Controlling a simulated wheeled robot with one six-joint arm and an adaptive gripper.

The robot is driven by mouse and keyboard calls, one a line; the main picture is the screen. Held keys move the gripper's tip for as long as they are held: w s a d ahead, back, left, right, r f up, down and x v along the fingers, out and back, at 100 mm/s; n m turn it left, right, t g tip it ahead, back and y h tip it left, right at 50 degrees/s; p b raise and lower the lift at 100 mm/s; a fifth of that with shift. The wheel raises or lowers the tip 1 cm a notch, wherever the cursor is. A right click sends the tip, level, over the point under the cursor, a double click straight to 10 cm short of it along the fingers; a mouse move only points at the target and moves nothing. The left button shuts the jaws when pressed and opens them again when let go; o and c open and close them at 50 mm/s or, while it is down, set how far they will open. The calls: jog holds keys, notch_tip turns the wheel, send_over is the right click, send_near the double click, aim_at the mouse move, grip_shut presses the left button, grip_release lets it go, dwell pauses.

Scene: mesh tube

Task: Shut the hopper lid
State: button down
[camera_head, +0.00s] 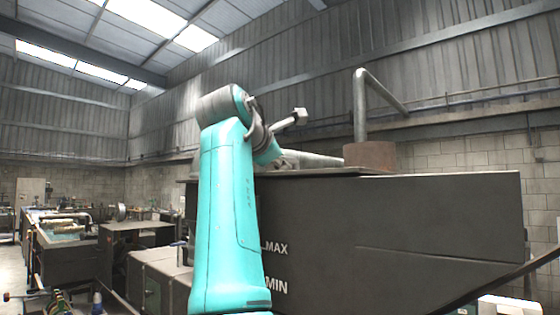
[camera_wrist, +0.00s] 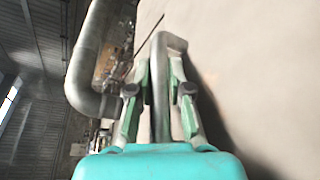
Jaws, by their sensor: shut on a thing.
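The dark grey hopper (camera_head: 400,215) with MAX and MIN marks fills the right half of the head view. A thin flat plate (camera_head: 330,172), apparently the lid, shows nearly edge-on along its top; I cannot tell whether it is fully down. In the wrist view my gripper (camera_wrist: 160,65) has its green fingers on both sides of a grey bent bar handle (camera_wrist: 161,110) and is shut on it. The handle runs over a broad pale surface (camera_wrist: 255,70), likely the lid's face.
A bent grey pipe (camera_head: 361,100) rises by a rusty brown block (camera_head: 370,155) above the hopper. A thick curved pipe (camera_wrist: 88,60) stands left of my gripper in the wrist view. Workbenches (camera_head: 70,240) with machine parts stand at the left of the hall.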

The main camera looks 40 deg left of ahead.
jog(key=shift+a, duration=0.5)
jog(key=c, duration=1.4)
grip_release()
jog(key=shift+a, duration=0.15)
jog(key=shift+o, duration=0.2)
jog(key=v, duration=1.2)
jog(key=shift+r, duration=0.1)
